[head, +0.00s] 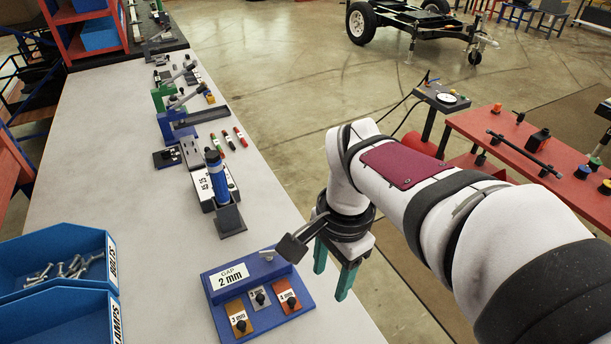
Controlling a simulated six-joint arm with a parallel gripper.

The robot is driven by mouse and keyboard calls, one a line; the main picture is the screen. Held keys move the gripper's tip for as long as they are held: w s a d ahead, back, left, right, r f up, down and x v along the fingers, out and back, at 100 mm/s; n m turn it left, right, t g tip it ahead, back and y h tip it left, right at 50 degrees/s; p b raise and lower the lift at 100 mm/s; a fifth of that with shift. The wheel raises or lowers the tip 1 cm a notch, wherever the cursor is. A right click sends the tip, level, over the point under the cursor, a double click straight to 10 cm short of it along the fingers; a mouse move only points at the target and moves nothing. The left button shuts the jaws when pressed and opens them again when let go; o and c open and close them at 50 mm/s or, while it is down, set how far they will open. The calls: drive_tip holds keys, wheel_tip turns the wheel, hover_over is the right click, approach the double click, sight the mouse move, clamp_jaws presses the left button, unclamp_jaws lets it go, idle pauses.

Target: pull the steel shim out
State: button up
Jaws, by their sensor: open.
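A blue gauge block (309,303) stands at the near edge of the grey bench, with a white label reading "GAP 2 mm". The grey shim's marking is too small to read surely. My gripper (332,284) has two green fingers, apart and empty, pointing down to the right of the block, past the bench edge in the picture. Nothing is between the fingers.
Blue bins, one with bolts (72,268), stand at the left. A blue cylinder (216,180) on a dark base stands behind the block, with several tools farther back. A red table (540,160) is at the right. Bare bench lies left of the block.

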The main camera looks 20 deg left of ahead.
drive_tip(key=m, duration=0.1)
hover_over(260, 295)
wheel_tip(260, 295, down, 5)
drive_tip(key=shift+h, duration=0.3)
wheel_tip(260, 295, down, 15)
drive_tip(key=shift+s+r, duration=0.1)
drive_tip(key=shift+r, duration=0.1)
drive_tip(key=shift+f, duration=0.45)
drive_tip(key=shift+c, duration=0.3)
clamp_jaws()
